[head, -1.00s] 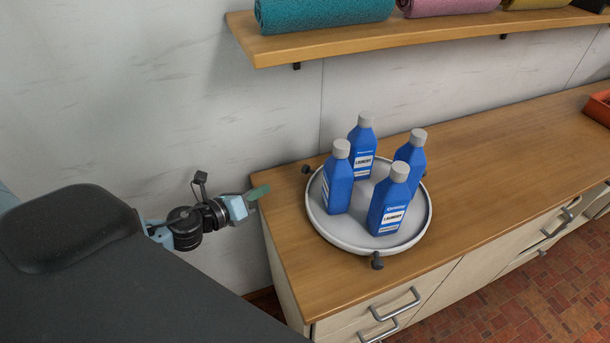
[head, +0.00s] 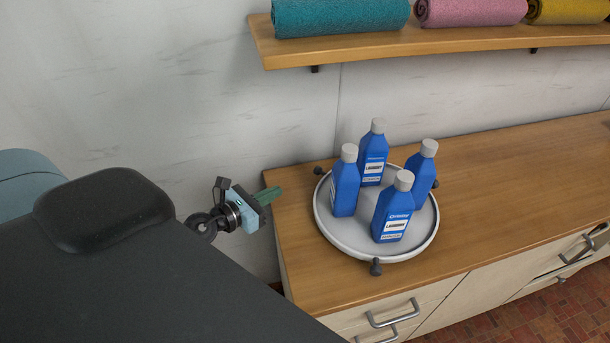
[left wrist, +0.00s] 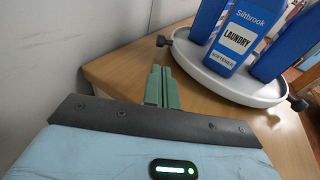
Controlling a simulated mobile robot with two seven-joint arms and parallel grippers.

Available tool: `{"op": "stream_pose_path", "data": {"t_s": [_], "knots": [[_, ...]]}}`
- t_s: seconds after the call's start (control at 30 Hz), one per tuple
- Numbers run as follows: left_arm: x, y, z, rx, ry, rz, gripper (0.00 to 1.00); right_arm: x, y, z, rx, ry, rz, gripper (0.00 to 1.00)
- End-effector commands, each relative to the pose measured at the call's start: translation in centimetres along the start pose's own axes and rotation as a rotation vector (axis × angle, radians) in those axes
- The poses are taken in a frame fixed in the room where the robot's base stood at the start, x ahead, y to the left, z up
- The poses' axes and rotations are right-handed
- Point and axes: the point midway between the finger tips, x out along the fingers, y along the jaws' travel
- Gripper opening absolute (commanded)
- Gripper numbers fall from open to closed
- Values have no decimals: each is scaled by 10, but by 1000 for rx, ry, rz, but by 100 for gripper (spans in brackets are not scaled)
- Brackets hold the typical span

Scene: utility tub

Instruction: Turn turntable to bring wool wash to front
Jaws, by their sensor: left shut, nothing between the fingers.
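A round white turntable (head: 343,243) with dark knobs around its rim sits on the wooden counter near its left end. Several blue bottles with grey caps stand upright on it. The front bottle (head: 393,212) reads "LAUNDRY" in the head view. In the left wrist view a blue bottle (left wrist: 236,38) reads "Siltbrook LAUNDRY SOFTENER". I cannot make out which bottle is wool wash. My left gripper (head: 270,195) has green fingers, shut and empty, at the counter's left end, apart from the turntable. The fingers also show in the left wrist view (left wrist: 161,82). My right gripper is not in view.
A wooden shelf (head: 420,48) with rolled teal (head: 340,15), pink and yellow towels hangs on the wall above. The counter (head: 500,200) is clear to the right of the turntable. Drawers with metal handles (head: 393,312) are below its front edge.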

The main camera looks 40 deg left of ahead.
Motion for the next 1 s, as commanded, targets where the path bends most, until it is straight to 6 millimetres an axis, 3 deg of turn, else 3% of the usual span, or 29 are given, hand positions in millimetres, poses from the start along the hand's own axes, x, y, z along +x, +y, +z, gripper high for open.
{"op": "stream_pose_path", "data": {"t_s": [0.33,0.7,1.0], "knots": [[49,0,4,-2,-6,1,0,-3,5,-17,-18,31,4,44],[101,0,1,-2,-1,0,0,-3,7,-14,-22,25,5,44],[117,0,0,-1,0,0,0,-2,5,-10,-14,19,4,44]]}}
